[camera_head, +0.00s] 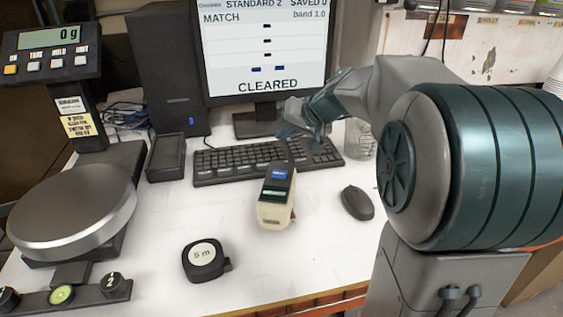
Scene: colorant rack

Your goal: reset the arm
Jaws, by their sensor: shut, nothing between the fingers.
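My arm comes in from the right side of the head camera view. It bends back over the desk, and its end is folded toward the middle. My gripper (302,122) is over the keyboard's upper right part, in front of the monitor's lower edge. It is shut, and I see nothing held in it. The fingertips are small and partly confused with the dark keyboard behind them.
The monitor (262,50) reads "CLEARED". A scale (72,212) reading 0 g stands left.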

